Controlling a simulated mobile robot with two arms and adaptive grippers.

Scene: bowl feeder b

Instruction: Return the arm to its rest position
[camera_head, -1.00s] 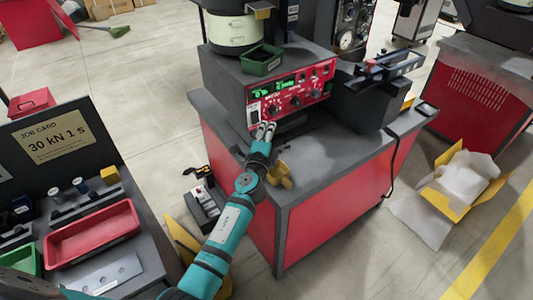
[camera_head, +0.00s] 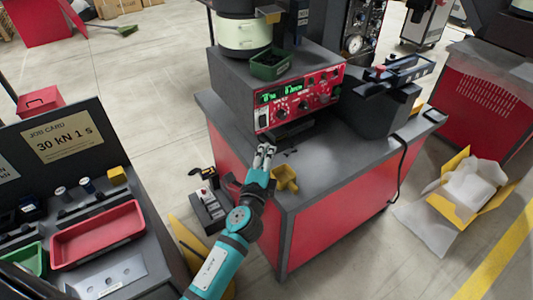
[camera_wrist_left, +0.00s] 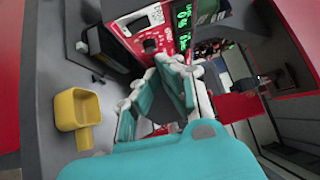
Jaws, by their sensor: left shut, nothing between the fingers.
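My left gripper (camera_head: 264,152) is shut and empty in the head view. It hovers near the left front part of the grey-topped red bench (camera_head: 340,165), in front of the red control panel (camera_head: 300,98) and apart from it. In the left wrist view the gripper's fingers (camera_wrist_left: 165,80) point toward the panel, which has green digits (camera_wrist_left: 182,17). A yellow scoop-like holder (camera_head: 285,178) sits on the bench just right of the gripper; it also shows in the left wrist view (camera_wrist_left: 78,110). My right gripper is not in view.
A dark green bin (camera_head: 269,64) stands on the feeder housing. A black box-shaped unit (camera_head: 375,105) stands on the bench's right. A side table at left holds a red tray (camera_head: 97,236) and a job card (camera_head: 63,138). An open yellow box (camera_head: 467,190) lies on the floor.

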